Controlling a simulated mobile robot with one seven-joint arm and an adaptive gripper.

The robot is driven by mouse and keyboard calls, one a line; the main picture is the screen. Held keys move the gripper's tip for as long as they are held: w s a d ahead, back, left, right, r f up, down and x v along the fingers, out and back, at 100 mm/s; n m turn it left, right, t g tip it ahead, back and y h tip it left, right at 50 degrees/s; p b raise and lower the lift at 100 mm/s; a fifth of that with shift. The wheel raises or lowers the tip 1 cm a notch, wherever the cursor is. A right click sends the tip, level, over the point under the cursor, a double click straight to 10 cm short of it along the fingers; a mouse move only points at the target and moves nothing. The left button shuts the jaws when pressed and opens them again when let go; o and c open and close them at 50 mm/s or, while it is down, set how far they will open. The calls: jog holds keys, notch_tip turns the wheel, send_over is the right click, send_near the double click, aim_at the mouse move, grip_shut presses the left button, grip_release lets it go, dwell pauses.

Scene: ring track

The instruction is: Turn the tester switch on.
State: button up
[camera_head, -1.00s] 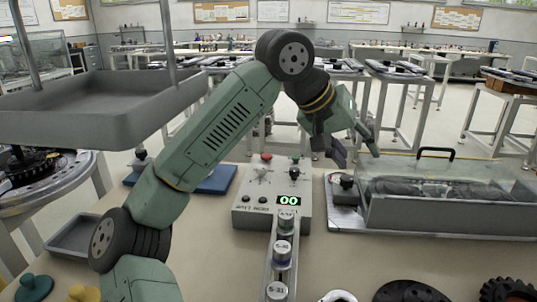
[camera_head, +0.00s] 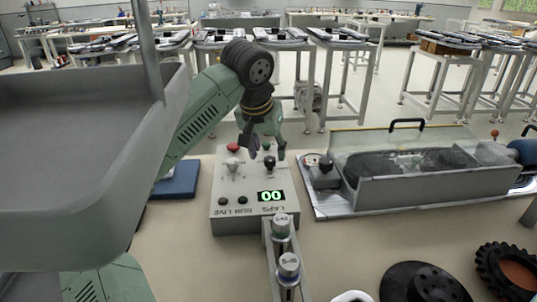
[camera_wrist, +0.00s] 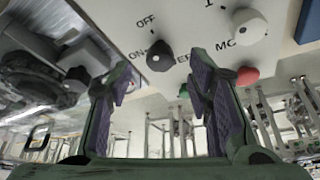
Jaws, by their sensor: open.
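The tester box (camera_head: 232,218) is a light grey control box on the bench, with a lit "00" display. Its black-knobbed switch (camera_head: 269,163) stands at the back right of the top. In the wrist view the black knob (camera_wrist: 159,57) sits beside the words OFF and ON; which way it is set I cannot tell. My gripper (camera_head: 267,148) is at the back of the box, close to the switch. In the wrist view my open gripper (camera_wrist: 160,74) has the knob between and just beyond its fingertips, with no clear contact.
A red button (camera_head: 233,148) and a white knob (camera_head: 232,163) are left of the switch. A clear-walled case (camera_head: 410,195) with a black handle stands right. A rail with labelled cylinders (camera_head: 289,266) runs forward. A grey tray (camera_head: 80,190) fills the left.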

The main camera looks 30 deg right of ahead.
aim_at(270, 159)
jog(key=shift+x, duration=1.75)
jog(key=shift+c, duration=0.5)
grip_shut()
